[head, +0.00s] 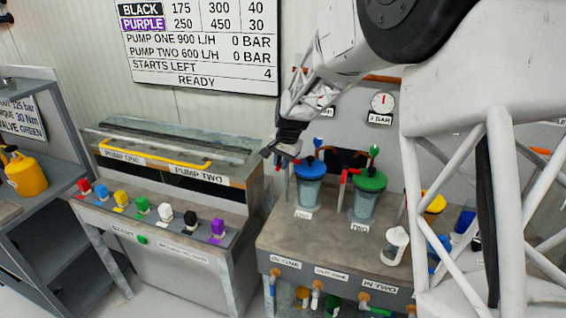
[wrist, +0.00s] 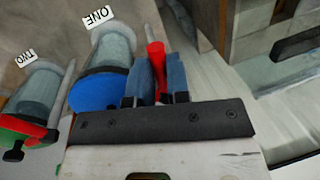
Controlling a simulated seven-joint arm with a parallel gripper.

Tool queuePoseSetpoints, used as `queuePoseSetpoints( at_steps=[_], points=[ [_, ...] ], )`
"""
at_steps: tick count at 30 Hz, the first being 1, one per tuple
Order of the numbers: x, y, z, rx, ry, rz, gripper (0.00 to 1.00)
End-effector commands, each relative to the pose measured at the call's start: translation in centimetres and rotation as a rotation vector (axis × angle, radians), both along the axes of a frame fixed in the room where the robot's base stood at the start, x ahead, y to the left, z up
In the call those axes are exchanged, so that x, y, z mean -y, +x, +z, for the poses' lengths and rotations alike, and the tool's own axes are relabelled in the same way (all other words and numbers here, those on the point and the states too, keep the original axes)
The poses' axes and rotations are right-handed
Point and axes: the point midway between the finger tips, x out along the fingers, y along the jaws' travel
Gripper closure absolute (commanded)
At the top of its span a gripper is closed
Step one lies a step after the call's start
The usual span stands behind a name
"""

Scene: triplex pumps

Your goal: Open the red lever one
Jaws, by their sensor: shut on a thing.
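My gripper (head: 283,152) is beside the blue-lidded vessel (head: 310,180) labelled ONE, to its upper left in the head view. In the wrist view my gripper (wrist: 157,84) has its two blue-grey fingers on either side of a red lever (wrist: 157,62), shut on it. In the head view this lever is mostly hidden by my gripper. In the wrist view the blue lid (wrist: 96,92) and the ONE label (wrist: 97,18) lie just left of the fingers. Another red lever (head: 346,176) stands between the blue-lidded vessel and the green-lidded vessel (head: 368,195) labelled TWO.
A white cup-like vessel (head: 395,244) stands at the bench's right. A pump cabinet (head: 165,200) with a yellow handle and several coloured knobs stands left of the bench, across a narrow gap. A wall board (head: 200,45) reads READY, with both pumps at 0 BAR.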

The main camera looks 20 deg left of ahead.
Motion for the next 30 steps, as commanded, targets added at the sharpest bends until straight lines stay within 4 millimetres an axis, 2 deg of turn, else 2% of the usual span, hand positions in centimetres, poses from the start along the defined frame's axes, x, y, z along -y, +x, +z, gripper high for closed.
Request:
queuePoseSetpoints(
  at_steps=[30],
  points=[
    [-3.4,1.7,0.1,0.001,0.002,-0.797,1.00]
  ],
)
